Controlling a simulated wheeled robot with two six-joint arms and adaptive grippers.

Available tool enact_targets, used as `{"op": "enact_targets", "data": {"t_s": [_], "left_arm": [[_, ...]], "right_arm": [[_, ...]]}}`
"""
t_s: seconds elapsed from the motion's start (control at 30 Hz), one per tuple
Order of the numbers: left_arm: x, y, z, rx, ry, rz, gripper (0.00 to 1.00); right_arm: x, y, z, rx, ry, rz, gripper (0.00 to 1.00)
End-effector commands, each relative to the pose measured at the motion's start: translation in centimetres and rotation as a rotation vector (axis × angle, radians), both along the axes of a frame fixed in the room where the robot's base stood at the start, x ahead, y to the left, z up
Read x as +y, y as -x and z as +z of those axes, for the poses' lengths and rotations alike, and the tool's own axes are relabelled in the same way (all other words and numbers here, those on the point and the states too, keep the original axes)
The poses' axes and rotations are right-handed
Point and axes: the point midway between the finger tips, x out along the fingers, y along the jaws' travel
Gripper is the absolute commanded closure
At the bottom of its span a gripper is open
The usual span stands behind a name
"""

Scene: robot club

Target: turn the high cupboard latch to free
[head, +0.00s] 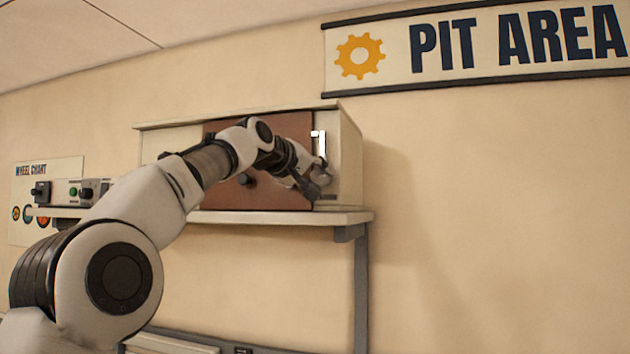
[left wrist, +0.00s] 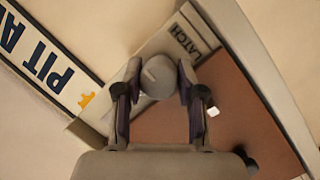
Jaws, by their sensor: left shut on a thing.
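The high cupboard's brown door (head: 291,128) is closed, and it also shows in the left wrist view (left wrist: 245,110). The latch is a round grey knob (left wrist: 157,78) with a pale line on its face, mounted on the light strip beside the door, near a "LATCH" label (left wrist: 185,40). My left gripper (head: 316,181) is at the right edge of the cupboard front. In the left wrist view its two fingers (left wrist: 158,88) press on either side of the knob. The gripper hides most of the latch in the head view. My right gripper is not in view.
A shelf (head: 280,217) on a grey post carries the cupboard. A dark door knob (left wrist: 245,158) sticks out from the brown door. A panel with buttons (head: 75,192) is at the left. A "PIT AREA" sign (head: 480,45) hangs above right; the wall below it is clear.

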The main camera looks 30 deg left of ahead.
Motion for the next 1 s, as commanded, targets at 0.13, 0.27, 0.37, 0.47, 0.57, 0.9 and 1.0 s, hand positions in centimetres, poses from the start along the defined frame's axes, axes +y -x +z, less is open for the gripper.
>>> {"op": "enact_targets", "data": {"t_s": [0.13,0.27,0.37,0.47,0.57,0.9,1.0], "left_arm": [[0.0,0.0,0.0,0.001,-0.004,0.0,1.0],[0.0,0.0,0.0,0.001,-0.003,-0.001,1.0],[0.0,0.0,-0.1,0.002,-0.003,0.0,0.37],[0.0,0.0,-0.1,0.001,-0.002,0.0,0.37],[0.0,0.0,-0.1,0.001,-0.002,0.0,0.37],[0.4,-0.3,0.0,-0.002,0.015,0.001,0.37],[1.3,-0.8,0.1,-0.011,0.055,0.001,0.37]], "right_arm": [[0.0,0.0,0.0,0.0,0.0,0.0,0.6],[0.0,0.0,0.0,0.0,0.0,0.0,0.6],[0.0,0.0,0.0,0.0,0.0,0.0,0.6],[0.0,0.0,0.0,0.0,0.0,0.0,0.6],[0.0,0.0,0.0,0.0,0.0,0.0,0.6],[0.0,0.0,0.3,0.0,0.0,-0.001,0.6],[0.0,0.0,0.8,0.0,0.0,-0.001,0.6]]}}
